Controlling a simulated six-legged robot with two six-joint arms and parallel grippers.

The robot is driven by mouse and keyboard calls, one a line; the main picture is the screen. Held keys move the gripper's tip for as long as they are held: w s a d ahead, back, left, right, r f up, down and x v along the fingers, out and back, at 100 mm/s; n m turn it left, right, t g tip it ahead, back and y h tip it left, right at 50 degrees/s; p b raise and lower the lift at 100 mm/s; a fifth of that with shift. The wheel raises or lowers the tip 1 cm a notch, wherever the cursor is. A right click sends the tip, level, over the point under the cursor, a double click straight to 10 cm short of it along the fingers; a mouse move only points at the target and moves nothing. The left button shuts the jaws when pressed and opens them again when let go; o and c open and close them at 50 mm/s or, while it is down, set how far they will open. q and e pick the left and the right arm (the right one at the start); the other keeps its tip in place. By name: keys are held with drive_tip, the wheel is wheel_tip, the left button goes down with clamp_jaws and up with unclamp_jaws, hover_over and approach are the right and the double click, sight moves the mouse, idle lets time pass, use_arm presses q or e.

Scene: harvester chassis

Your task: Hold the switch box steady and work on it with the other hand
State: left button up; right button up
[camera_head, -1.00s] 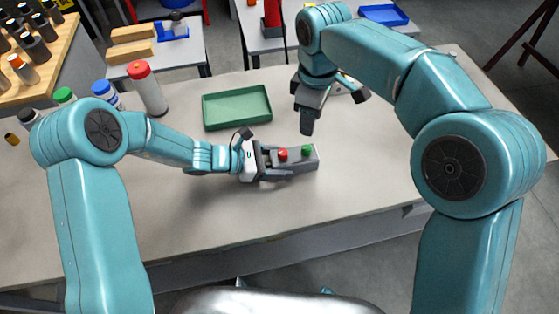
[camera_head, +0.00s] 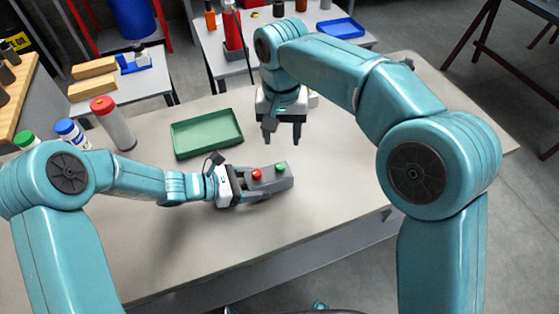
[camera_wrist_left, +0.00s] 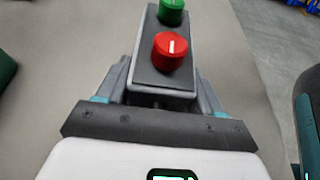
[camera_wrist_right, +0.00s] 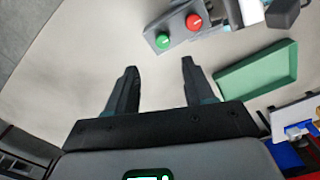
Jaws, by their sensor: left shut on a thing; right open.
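The grey switch box (camera_head: 283,184) lies on the bench with a red knob (camera_head: 257,175) and a green knob (camera_head: 280,168) on top. In the left wrist view the red knob (camera_wrist_left: 168,51) has a white mark and sits nearer than the green knob (camera_wrist_left: 171,11). My left gripper (camera_head: 250,190) is shut on the near end of the box, its fingers along both sides. My right gripper (camera_head: 282,135) is open and empty, fingers pointing down, above the bench behind the box. The right wrist view shows the green knob (camera_wrist_right: 162,41) beyond the open fingers (camera_wrist_right: 155,85).
A green tray (camera_head: 207,133) lies behind the box. A red-capped bottle (camera_head: 114,124) and smaller bottles stand at the left. A side table behind holds wooden blocks (camera_head: 93,78); another holds a blue tray (camera_head: 340,28). The bench right of the box is clear.

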sight(280, 166)
wheel_tip(280, 166, down, 11)
drive_tip(key=m, duration=0.6)
drive_tip(key=shift+w+a+r+m, duration=0.1)
drive_tip(key=shift+a+r+m, duration=0.1)
drive_tip(key=shift+m, duration=0.2)
clamp_jaws()
